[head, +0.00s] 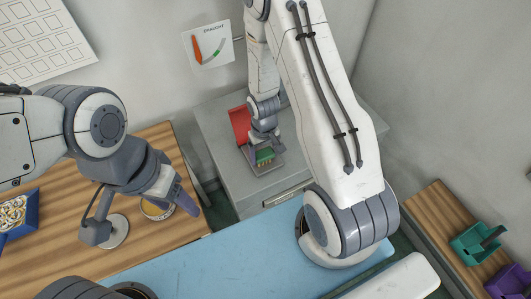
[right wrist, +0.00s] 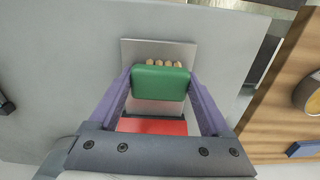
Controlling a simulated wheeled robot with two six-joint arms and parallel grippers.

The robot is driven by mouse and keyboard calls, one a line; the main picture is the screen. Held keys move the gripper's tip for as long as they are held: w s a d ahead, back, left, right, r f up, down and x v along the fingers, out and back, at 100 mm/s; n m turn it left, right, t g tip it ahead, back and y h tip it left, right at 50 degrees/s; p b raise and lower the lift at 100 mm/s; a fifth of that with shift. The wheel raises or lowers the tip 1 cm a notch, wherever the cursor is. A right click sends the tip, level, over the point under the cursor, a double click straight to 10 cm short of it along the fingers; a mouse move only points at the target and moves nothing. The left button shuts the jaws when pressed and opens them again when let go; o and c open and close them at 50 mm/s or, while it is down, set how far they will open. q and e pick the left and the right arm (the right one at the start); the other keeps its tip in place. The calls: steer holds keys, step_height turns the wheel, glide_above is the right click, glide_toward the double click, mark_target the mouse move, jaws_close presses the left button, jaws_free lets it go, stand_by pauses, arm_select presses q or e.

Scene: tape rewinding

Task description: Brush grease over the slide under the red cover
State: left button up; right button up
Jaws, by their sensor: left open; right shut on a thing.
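The red cover (head: 239,124) stands raised at the back of a grey metal slide (head: 266,167) on the grey cabinet. In the right wrist view the red cover (right wrist: 152,126) and the pale slide plate (right wrist: 130,53) also show. My right gripper (head: 264,153) is shut on a green brush (right wrist: 160,82), whose tan bristles (right wrist: 165,63) are over the slide plate. Whether the bristles touch the plate is unclear. My left gripper (head: 184,201) is open and empty above the wooden table, over a round tin with yellow contents (head: 153,210) that it partly hides.
The wooden table (head: 150,140) stands left of the grey cabinet (head: 215,115), with a gap between them. A blue bin (head: 28,225) holds small parts. Green (head: 470,246) and purple (head: 510,283) bins are at the lower right. A blue surface (head: 240,262) lies in front.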

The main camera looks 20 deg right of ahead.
steer(key=shift+w+d+f, duration=0.1)
steer(key=shift+d, duration=1.25)
steer(key=shift+d+f, duration=0.1)
steer(key=shift+d, duration=1.2)
steer(key=shift+w, duration=0.8)
steer(key=shift+a+r, duration=0.2)
steer(key=shift+a, duration=1.4)
steer(key=shift+s+a+f, duration=0.1)
steer(key=shift+a, duration=1.5)
steer(key=shift+s+a+f, duration=0.1)
steer(key=shift+a, duration=1.5)
steer(key=shift+w+r, duration=0.1)
steer(key=shift+w, duration=0.8)
steer(key=shift+d, duration=3.2)
steer(key=shift+w+d, duration=0.1)
steer(key=shift+d, duration=1.45)
